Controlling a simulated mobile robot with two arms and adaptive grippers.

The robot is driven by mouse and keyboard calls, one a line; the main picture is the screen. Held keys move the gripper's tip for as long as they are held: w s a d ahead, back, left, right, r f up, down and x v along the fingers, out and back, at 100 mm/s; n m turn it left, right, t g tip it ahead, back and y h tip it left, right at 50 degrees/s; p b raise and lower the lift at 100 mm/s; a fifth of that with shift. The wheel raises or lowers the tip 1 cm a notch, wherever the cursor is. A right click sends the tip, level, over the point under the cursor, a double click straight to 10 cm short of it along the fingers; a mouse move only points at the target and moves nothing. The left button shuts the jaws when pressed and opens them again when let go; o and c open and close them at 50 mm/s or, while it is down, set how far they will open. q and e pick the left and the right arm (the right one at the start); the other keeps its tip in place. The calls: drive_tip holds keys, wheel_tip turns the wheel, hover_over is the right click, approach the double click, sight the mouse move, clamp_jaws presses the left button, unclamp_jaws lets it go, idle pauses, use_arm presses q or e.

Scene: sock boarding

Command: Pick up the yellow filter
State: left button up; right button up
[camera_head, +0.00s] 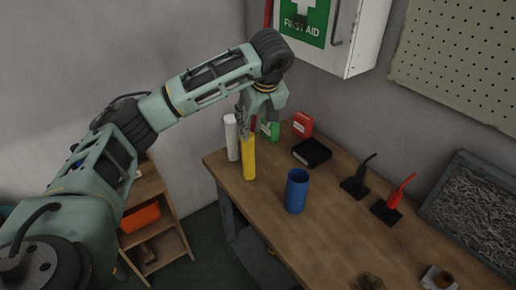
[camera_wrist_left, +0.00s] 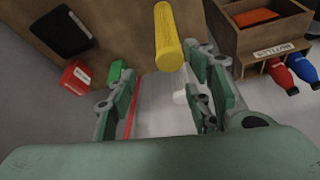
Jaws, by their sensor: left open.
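The yellow filter (camera_head: 249,160) is a tall cylinder standing upright near the left end of the wooden table (camera_head: 262,212). In the left wrist view the yellow filter (camera_wrist_left: 168,38) shows at the top, close to the right-hand finger. My left gripper (camera_head: 243,122) is open and points down at the filter's top end in the head view. In the left wrist view its two fingers (camera_wrist_left: 160,88) are spread, with nothing clearly held. I cannot tell whether a finger touches the filter. My right gripper is not in view.
A white cylinder (camera_head: 232,138) stands just left of the filter. A blue cup (camera_head: 297,191), black box (camera_head: 312,153), red box (camera_head: 303,125) and green box (camera_head: 270,131) stand nearby. Black and red tools (camera_head: 392,209) lie farther right. A first aid cabinet (camera_head: 345,35) hangs above.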

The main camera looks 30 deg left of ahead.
sight(250, 138)
use_arm(q)
drive_tip(key=f, duration=0.1)
drive_tip(key=a+f+p, duration=0.1)
drive_tip(key=f, duration=0.2)
drive_tip(key=shift+s+a+p, duration=0.2)
drive_tip(key=shift+a+p, duration=0.2)
drive_tip(key=shift+x, duration=1.15)
drive_tip(key=shift+w+f, duration=0.15)
drive_tip(key=c, duration=0.9)
clamp_jaws()
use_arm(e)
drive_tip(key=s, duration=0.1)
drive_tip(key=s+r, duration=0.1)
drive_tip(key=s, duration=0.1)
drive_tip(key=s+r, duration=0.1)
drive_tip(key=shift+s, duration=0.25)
